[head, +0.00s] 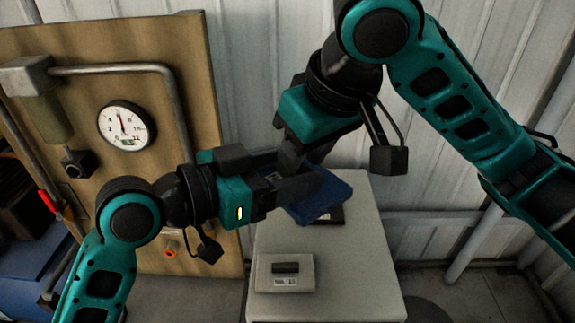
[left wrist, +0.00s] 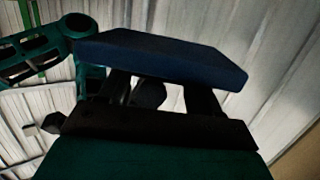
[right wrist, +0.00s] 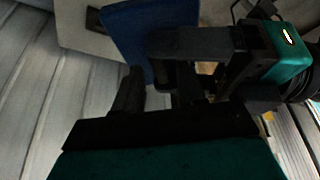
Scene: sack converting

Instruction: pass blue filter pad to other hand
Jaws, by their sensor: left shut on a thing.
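The blue filter pad (head: 325,197) is a flat, dark blue block held above the white table. My left gripper (head: 303,183) is shut on the pad and reaches in from the left. In the left wrist view the pad (left wrist: 160,58) lies across the left fingers. My right gripper (head: 291,158) is just above and behind the left fingers, close to the pad. In the right wrist view its fingers (right wrist: 158,92) are apart, with the pad (right wrist: 138,38) just beyond them and the left gripper (right wrist: 195,43) crossing from the right. Contact between right fingers and pad is unclear.
The white table (head: 345,285) stands below the grippers. A pale box with a dark handle and label (head: 285,272) is near its front left. A dark flat item (head: 332,216) lies below the pad. A wooden panel with a gauge (head: 126,126) and pipes stands left.

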